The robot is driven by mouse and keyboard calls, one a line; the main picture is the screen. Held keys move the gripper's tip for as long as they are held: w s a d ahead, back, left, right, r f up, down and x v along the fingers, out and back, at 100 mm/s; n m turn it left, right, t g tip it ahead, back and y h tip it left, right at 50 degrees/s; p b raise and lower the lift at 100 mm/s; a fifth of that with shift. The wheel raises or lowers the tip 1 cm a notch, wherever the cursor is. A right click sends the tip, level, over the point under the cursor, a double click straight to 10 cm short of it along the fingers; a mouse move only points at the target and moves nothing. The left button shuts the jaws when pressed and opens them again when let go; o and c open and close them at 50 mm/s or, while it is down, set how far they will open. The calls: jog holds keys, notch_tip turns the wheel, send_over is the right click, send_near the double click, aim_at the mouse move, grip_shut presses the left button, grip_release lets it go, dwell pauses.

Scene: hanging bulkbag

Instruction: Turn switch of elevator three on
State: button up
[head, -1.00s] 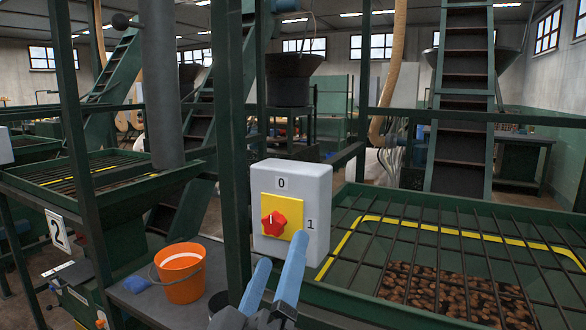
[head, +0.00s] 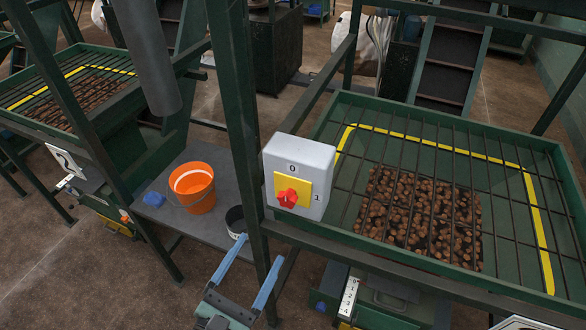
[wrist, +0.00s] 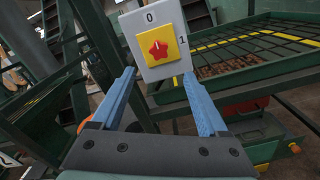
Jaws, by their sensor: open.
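A light grey switch box (head: 300,158) is mounted on a green post. It has a yellow plate (head: 308,187) and a red star-shaped knob (head: 287,198), with "0" above and "1" to the right. In the wrist view the knob (wrist: 158,48) shows a white mark pointing up towards "0". My gripper (head: 262,250) is open and empty, its blue fingers below and to the left of the box in the head view. In the wrist view the gripper (wrist: 158,74) points at the box, with the knob centred beyond the fingertips. The fingers look apart from the knob.
A green grated hopper (head: 420,120) with brown nuts stands right of the box. An orange bucket (head: 192,188) and a dark cup (head: 236,221) stand on a grey shelf (head: 160,212) to the left. A green post (head: 238,110) rises beside the box.

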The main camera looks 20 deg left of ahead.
aim_at(286, 202)
jog(key=shift+n, duration=0.4)
jog(key=w+p, duration=0.1)
jog(key=w, duration=0.3)
jog(key=w+p, duration=0.1)
jog(key=w, duration=0.3)
jog(key=w+p, duration=0.1)
jog(key=w, duration=0.3)
jog(key=shift+w+d+r, duration=0.1)
jog(key=shift+w+d, duration=0.1)
jog(key=shift+d, duration=0.05)
jog(key=shift+c, duration=0.3)
grip_shut()
